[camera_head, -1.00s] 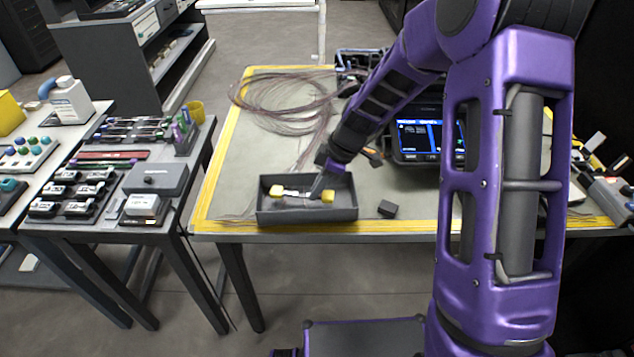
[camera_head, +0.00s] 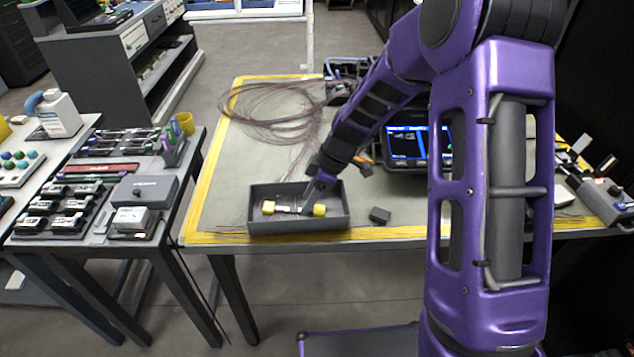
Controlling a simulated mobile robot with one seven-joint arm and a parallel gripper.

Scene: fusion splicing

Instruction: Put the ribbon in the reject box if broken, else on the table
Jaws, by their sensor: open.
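The dark grey open box (camera_head: 300,224) stands at the front edge of the work table. Inside it lies a ribbon piece (camera_head: 286,208), a pale strip with a yellow block (camera_head: 268,207) at its left end and another yellow block (camera_head: 319,210) at its right end. Whether the strip is broken is too small to tell. My gripper (camera_head: 306,208) points down into the box over the right half of the strip. It is open, and the strip lies below or between its fingers. The exact contact is hidden.
The work table (camera_head: 215,190) has a yellow border. A coil of thin fibres (camera_head: 265,108) lies at the back left. A device with a lit screen (camera_head: 405,145) stands behind my arm. A small dark block (camera_head: 380,215) sits right of the box. A side table (camera_head: 100,232) with tools stands left.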

